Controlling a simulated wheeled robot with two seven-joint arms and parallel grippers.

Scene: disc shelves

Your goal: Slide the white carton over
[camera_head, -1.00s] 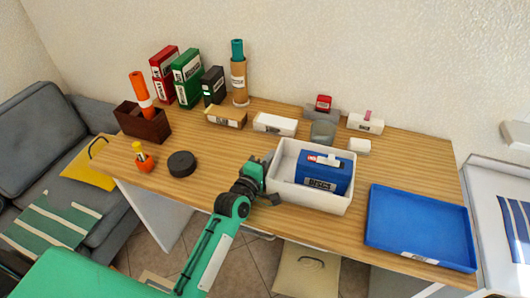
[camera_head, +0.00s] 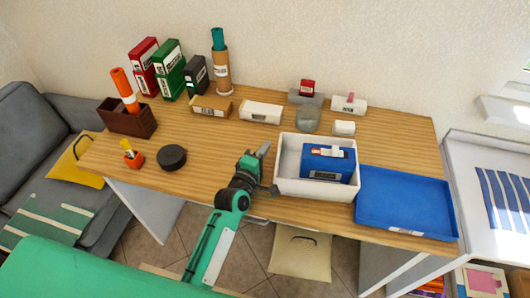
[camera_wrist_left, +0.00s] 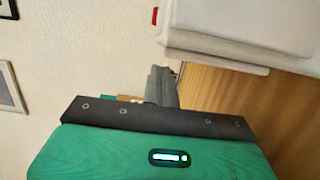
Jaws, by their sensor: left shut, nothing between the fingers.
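A white open-topped carton (camera_head: 318,188) stands near the front edge of the table, right of centre. A blue box (camera_head: 322,168) with a white label sits inside it, with a small red and white item on top. My left gripper (camera_head: 264,148) is shut and empty, just left of the carton's left wall; I cannot tell whether it touches. In the left wrist view the shut fingers (camera_wrist_left: 162,85) point away, and part of the white carton (camera_wrist_left: 240,35) shows at the upper right. My right gripper is not in view.
A blue tray (camera_head: 405,228) lies right beside the carton. A white box (camera_head: 261,112), a small white block (camera_head: 344,128) and a grey rounded item (camera_head: 307,119) stand behind. A black disc (camera_head: 172,157) lies left. The table between disc and gripper is clear.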

